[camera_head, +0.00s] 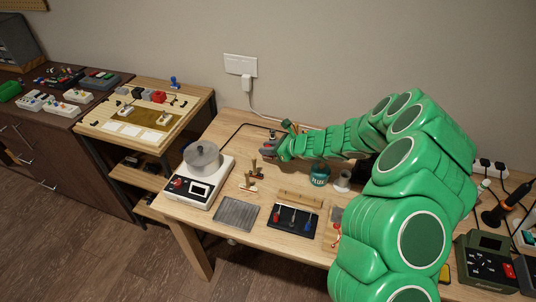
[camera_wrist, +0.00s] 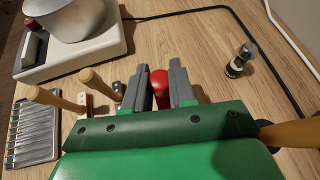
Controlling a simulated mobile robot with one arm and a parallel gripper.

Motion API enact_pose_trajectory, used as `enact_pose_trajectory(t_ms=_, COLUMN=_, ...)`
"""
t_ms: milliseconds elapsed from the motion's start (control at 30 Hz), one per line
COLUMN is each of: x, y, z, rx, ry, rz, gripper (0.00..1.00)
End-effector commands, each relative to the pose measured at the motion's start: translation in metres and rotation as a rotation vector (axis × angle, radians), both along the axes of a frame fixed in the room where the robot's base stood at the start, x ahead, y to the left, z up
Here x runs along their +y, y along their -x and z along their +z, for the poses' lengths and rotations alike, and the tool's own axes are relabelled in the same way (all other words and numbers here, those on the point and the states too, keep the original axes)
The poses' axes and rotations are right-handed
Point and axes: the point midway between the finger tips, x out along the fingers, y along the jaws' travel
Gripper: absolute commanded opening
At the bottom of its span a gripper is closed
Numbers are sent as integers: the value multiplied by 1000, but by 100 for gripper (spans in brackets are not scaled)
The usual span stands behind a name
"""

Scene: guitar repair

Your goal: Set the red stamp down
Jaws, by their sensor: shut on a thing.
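The red stamp (camera_wrist: 158,80) is between the two grey fingers of my gripper (camera_wrist: 160,88) in the wrist view. Only its rounded red top shows clearly; its lower part is hidden, so I cannot tell whether it touches the table. In the head view my gripper (camera_head: 270,149) is low over the wooden table (camera_head: 215,180), to the right of the white device, and its fingers hide most of what they hold.
A white device with a grey pot (camera_head: 203,155) stands at the left. Wooden-handled tools (camera_wrist: 92,82) stand close left of my gripper. A small dark bottle (camera_wrist: 240,60) stands to its right. A ribbed grey plate (camera_head: 237,214) lies in front. Table between the fingers and the bottle is clear.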

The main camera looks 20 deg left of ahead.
Motion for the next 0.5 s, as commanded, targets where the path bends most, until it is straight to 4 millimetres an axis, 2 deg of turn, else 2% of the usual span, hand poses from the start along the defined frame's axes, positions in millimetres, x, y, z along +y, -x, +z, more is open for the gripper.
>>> enact_pose_trajectory(t_ms=200, x=2, y=-5, z=-6, rx=-2, ry=0, rz=0, gripper=0)
enact_pose_trajectory(t_ms=500, x=3, y=-4, z=-35, rx=0, ry=0, rz=1, gripper=0)
